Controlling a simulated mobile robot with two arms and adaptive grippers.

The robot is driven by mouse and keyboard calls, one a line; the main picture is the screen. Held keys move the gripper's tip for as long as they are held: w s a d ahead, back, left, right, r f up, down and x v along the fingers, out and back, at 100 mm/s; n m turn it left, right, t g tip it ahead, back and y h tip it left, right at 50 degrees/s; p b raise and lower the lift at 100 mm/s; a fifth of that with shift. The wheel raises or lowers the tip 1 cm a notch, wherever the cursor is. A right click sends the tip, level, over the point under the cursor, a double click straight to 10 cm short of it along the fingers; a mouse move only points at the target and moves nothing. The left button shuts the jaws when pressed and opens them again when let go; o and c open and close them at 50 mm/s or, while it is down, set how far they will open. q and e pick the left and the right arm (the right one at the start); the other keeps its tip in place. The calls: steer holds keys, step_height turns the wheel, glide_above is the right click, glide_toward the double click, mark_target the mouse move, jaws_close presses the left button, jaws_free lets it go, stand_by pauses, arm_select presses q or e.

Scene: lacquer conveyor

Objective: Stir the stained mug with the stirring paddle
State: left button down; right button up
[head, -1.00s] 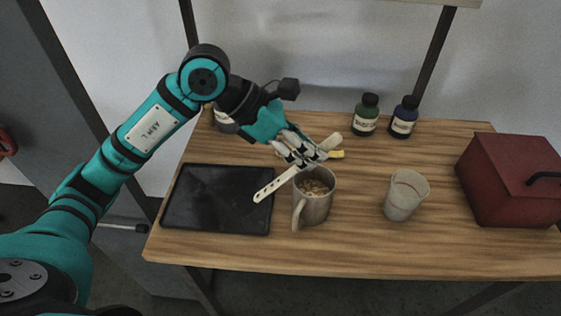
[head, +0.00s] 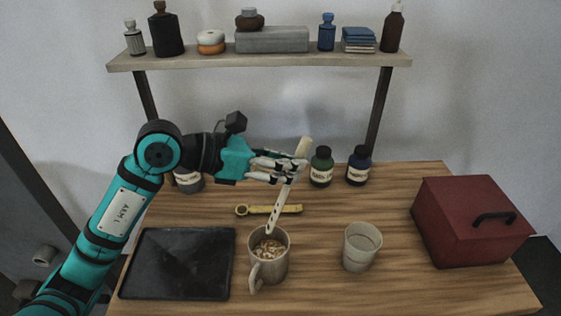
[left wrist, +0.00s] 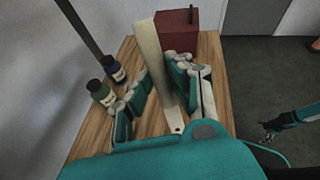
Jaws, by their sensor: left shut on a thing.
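My left gripper (head: 298,166) is shut on the pale stirring paddle (head: 280,206) near its upper end. The paddle is tilted, with its perforated end pointing down. Its lower tip shows at the back rim of the stained mug (head: 282,268); I cannot tell whether it touches or is just above. The mug stands upright on the table, with brownish, lumpy contents and its handle toward the front left. In the left wrist view the paddle (left wrist: 160,65) stands between the fingers (left wrist: 160,100). A teal arm at the right there ends in a small dark part, seemingly my right gripper (left wrist: 270,131).
A black tray (head: 178,265) lies left of the mug. A clear cup (head: 361,248) stands to its right, then a red box (head: 470,222). A yellow tool (head: 270,210) lies behind the mug. Green (head: 321,167) and blue (head: 359,167) bottles stand farther back, beneath a loaded shelf (head: 270,58).

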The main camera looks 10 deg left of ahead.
arm_select(q)
steer(key=shift+w+d+f, duration=0.5)
steer(key=shift+d+f, duration=0.05)
steer(key=shift+f, duration=0.25)
steer(key=f+b, duration=0.3)
steer(key=s+a+f+b, duration=0.1)
steer(key=f+b, duration=0.5)
steer(key=shift+s+a+f+b, duration=0.2)
steer(key=shift+f+b, duration=0.15)
steer(key=shift+f, duration=0.05)
steer(key=f+b, duration=0.2)
steer(key=s+a+f+b, duration=0.1)
steer(key=shift+f+b, duration=0.1)
steer(key=shift+b, duration=0.2)
arm_select(e)
step_height(320, 180, down, 13)
steer(key=shift+d+f, duration=0.2)
steer(key=shift+d, duration=0.05)
arm_select(q)
steer(key=shift+a, duration=0.1)
arm_select(e)
steer(key=shift+d, duration=0.15)
